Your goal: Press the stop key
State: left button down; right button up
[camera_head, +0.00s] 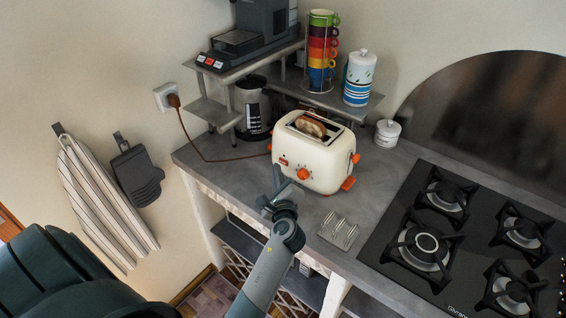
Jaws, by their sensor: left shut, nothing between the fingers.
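A cream toaster (312,160) with bread (311,127) in its top slot stands on the grey counter. Its front has a round orange knob (303,174) and a small orange key (283,162) to the left of it. I cannot read any labels, so I cannot tell which control is the stop key. My left gripper (278,182) is shut and empty, just in front of the toaster's lower left front. I cannot tell whether it touches it. My right gripper is out of view.
A metal rack (339,232) lies on the counter in front of the toaster. A gas hob (395,226) is at the right. Shelves behind hold stacked cups (322,50), a striped canister (359,80) and a coffee machine (262,35). A brown cord (196,148) runs to the wall socket.

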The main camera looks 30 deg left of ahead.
pick_arm(q)
jog(key=shift+s+a+p, duration=0.2)
jog(key=shift+s+p, duration=0.45)
jog(key=shift+s, duration=1.8)
jog(key=shift+d+f, duration=0.1)
